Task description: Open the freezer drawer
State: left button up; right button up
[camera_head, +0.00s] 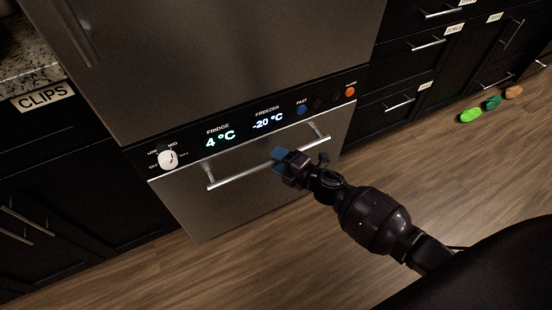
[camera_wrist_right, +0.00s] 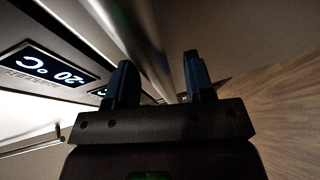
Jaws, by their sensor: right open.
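The freezer drawer (camera_head: 205,215) is the lower steel front of the fridge, under the control strip, and it looks shut. Its long bar handle (camera_head: 235,178) runs across the upper part of the drawer front. My right gripper (camera_head: 277,160) is at the middle of the handle and hides a piece of it. In the right wrist view my right gripper (camera_wrist_right: 157,85) is open, with two blue fingers apart. The bar handle (camera_wrist_right: 140,40) passes up beside and beyond the fingers there; I cannot tell if they touch it. My left gripper is not in view.
The control strip (camera_head: 238,134) has a white knob (camera_head: 168,159), lit displays and several buttons. Dark cabinets with bar handles stand on both sides. Green (camera_head: 471,115), teal (camera_head: 492,103) and orange (camera_head: 514,92) objects lie on the floor at right. The wooden floor before the drawer looks clear.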

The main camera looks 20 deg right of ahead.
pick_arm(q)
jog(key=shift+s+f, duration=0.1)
pick_arm(e)
jog(key=shift+w+a+f, duration=0.1)
jog(key=shift+w+a, duration=0.1)
jog(key=shift+w, duration=0.15)
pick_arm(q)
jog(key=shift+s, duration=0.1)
pick_arm(e)
grip_shut()
